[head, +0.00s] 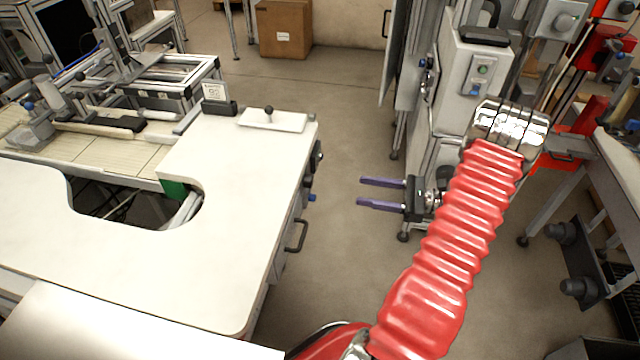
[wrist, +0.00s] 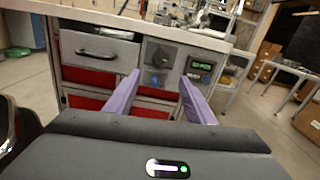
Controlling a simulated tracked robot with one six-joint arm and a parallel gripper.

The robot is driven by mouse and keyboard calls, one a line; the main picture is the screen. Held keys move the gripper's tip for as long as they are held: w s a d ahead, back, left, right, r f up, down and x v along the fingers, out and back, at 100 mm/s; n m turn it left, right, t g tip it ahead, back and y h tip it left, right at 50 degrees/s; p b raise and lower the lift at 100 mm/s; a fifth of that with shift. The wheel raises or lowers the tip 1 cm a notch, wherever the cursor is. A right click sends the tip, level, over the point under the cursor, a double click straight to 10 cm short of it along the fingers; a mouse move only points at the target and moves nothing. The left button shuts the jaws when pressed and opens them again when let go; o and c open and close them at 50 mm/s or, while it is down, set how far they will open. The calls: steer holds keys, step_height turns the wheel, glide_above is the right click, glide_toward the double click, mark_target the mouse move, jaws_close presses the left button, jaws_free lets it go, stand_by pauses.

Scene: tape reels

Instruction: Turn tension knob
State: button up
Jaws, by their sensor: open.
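The front of the white-topped bench shows in the wrist view. It has a dark panel with what looks like the tension knob (wrist: 161,57), small and blurred. In the head view a small blue part (head: 311,197) sticks out from the bench side; I cannot tell if it is the knob. My gripper (head: 361,192) is open and empty, its two purple fingers pointing left at the bench side with a clear gap. In the wrist view the fingers of my gripper (wrist: 159,77) stand either side of the knob panel, apart from it.
A green-lit display (wrist: 200,68) sits right of the knob. A drawer handle (head: 296,236) sticks out nearer along the bench side. The bench top (head: 130,240) carries a white plate with a small knob (head: 272,121). A grey cabinet (head: 470,75) stands behind my gripper. Open floor lies between.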

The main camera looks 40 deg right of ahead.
mark_target(312, 183)
steer(key=x, duration=1.3)
steer(key=shift+w+a, duration=0.25)
steer(key=shift+w, duration=0.05)
steer(key=c, duration=1.1)
